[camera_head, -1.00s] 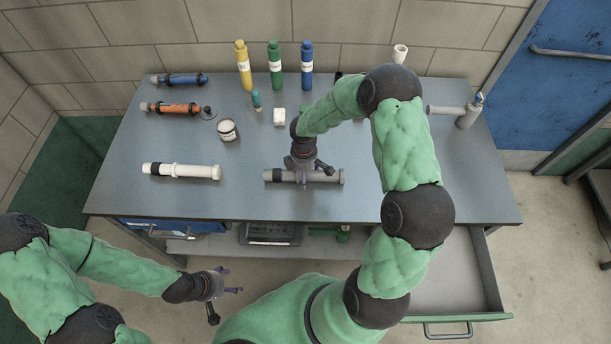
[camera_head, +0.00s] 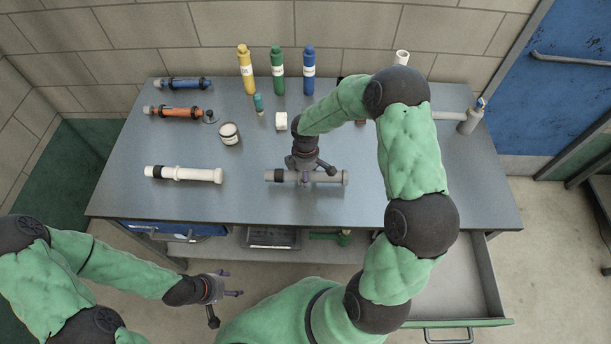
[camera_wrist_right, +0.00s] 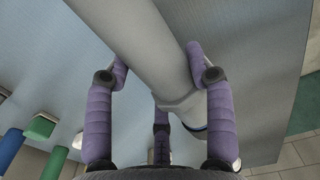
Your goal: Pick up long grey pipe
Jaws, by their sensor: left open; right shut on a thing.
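The long grey pipe (camera_head: 331,178) lies crosswise near the front middle of the table, under my right gripper. My right gripper (camera_head: 306,176) points down and is shut on the pipe near its middle. In the right wrist view the pipe (camera_wrist_right: 150,45) runs between the purple fingers, with a collar near its lower end. I cannot tell whether the pipe touches the table or is slightly above it. My left gripper (camera_head: 230,284) is open and empty, in front of the table and below its front edge.
A white pipe (camera_head: 195,174) lies to the left, with a can (camera_head: 229,134) behind it. An orange tube (camera_head: 176,112) and a blue tube (camera_head: 183,83) are farther back. Yellow (camera_head: 246,70), green (camera_head: 277,71) and blue (camera_head: 308,71) bottles stand at the back. An open drawer (camera_head: 488,275) juts out front right.

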